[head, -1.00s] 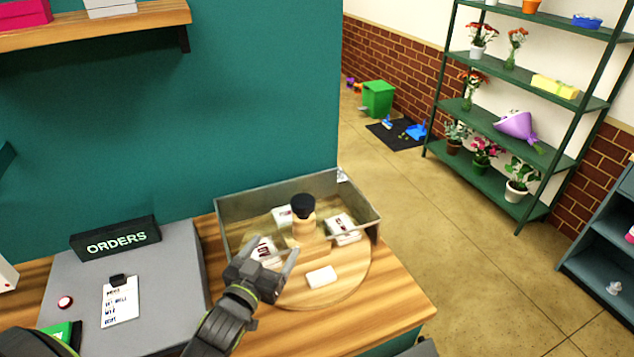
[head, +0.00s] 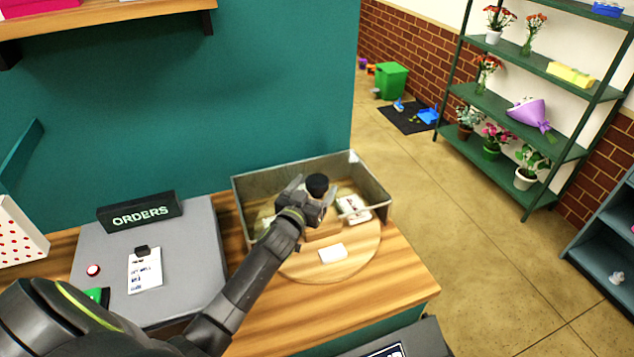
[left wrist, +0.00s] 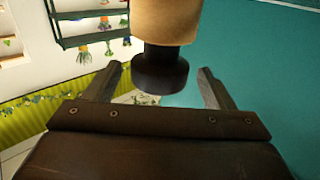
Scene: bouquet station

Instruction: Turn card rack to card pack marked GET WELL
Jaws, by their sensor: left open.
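The card rack is a round wooden turntable (head: 335,266) with a wooden post and a black knob (head: 317,184) at its middle, partly inside a grey open-front tray. White card packs sit around it: one at the front (head: 332,253), one at the right (head: 354,208); others are hidden behind my arm. Their markings are too small to read. My left gripper (head: 309,195) is open at the knob. In the left wrist view the black knob (left wrist: 160,70) stands between the open fingers (left wrist: 160,88), with gaps on both sides. My right gripper is not in view.
The grey tray wall (head: 255,180) encloses the rack's back and sides. The counter's front right (head: 400,285) is clear.

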